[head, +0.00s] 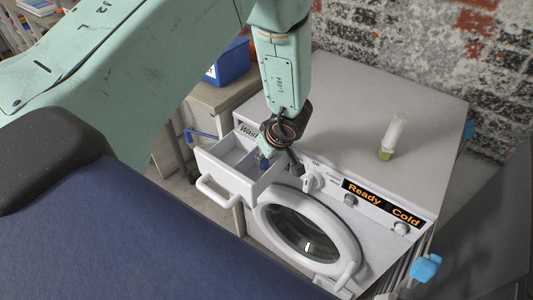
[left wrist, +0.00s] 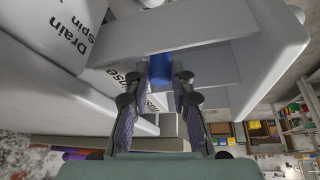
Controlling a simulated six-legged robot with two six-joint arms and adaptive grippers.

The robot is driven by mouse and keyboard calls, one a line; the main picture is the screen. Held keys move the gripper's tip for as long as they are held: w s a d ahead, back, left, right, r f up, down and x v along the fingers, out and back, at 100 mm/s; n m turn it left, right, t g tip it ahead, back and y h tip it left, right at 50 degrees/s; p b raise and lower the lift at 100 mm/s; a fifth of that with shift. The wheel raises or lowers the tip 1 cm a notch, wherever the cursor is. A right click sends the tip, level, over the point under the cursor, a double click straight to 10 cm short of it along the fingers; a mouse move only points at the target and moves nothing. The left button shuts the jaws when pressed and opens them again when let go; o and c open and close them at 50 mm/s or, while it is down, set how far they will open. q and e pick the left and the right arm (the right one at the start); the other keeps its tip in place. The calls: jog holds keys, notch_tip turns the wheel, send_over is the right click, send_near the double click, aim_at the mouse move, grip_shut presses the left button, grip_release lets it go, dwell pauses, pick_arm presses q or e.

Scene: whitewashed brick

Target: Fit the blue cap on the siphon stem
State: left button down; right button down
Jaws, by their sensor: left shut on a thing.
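My left gripper (head: 272,155) reaches down over the open detergent drawer (head: 235,180) of the washing machine. It is shut on the blue cap (head: 264,164), which shows as a small blue patch at the fingertips. In the left wrist view the cap (left wrist: 160,68) sits between the two dark fingers, close to the drawer's grey walls. I cannot make out the siphon stem; the gripper and cap hide that part of the drawer. I cannot tell whether the cap touches the stem. My right gripper is not in view.
The white washing machine (head: 350,110) carries a clear bottle with a green base (head: 393,135) on its top. Its front has a round door (head: 305,235) and a lit panel reading "Ready" and "Cold". A blue bin (head: 230,63) stands behind left. A brick wall is behind.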

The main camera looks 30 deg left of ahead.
pick_arm(q)
jog(key=shift+f, duration=0.6)
jog(key=c, duration=1.1)
grip_release()
jog(key=shift+o, duration=0.2)
jog(key=shift+r, duration=0.15)
jog(key=v, duration=1.2)
